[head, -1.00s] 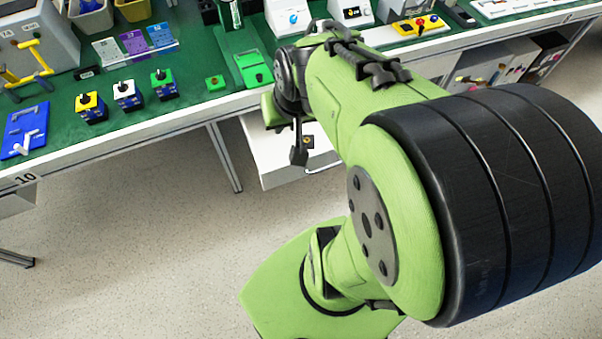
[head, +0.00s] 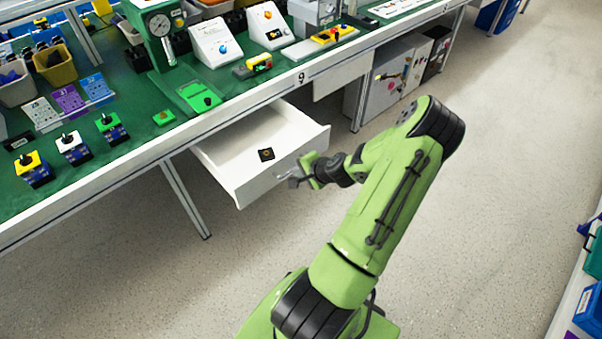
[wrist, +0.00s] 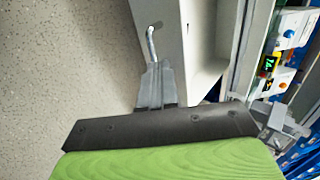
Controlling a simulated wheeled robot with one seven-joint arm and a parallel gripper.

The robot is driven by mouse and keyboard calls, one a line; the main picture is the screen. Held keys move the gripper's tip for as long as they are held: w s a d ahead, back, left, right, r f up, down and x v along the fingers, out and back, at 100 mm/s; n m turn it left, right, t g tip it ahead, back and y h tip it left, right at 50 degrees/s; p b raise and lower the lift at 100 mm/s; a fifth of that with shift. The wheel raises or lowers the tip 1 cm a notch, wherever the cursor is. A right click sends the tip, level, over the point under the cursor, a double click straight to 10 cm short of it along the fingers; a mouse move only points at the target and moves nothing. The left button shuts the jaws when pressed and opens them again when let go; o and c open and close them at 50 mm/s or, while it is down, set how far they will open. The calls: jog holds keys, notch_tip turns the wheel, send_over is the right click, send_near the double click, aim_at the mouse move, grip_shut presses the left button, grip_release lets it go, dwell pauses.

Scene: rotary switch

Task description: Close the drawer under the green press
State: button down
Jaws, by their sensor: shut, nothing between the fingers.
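The green press (head: 148,38) with a round dial stands on the green bench top at the back. The white drawer (head: 240,187) below the bench is pulled out. A small black item with a yellow mark (head: 266,155) lies inside it. My gripper (head: 290,178) is shut and empty at the drawer's front, near its handle. In the wrist view, the closed fingers (wrist: 155,84) point at the grey bar handle (wrist: 152,42) on the drawer front (wrist: 176,52). The fingertips are at the handle's near end; I cannot tell whether they touch it.
The bench (head: 130,165) carries joystick boxes, cards, bins and white control boxes (head: 215,42). A bench leg (head: 187,200) stands left of the drawer. Another white front (head: 343,78) and a grey cabinet (head: 388,85) are to the right. The floor before the drawer is clear.

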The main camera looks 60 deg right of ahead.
aim_at(278, 163)
jog(key=w+f, duration=0.1)
jog(key=w, duration=0.1)
jog(key=w+d+f+b, duration=0.1)
jog(key=w, duration=0.1)
jog(key=w+f, duration=0.1)
jog(key=w, duration=0.1)
jog(key=shift+w+d+f+b, duration=0.15)
jog(key=shift+w+d+b, duration=0.05)
jog(key=shift+w+b, duration=0.1)
jog(key=shift+w+d, duration=0.1)
jog(key=shift+w, duration=0.2)
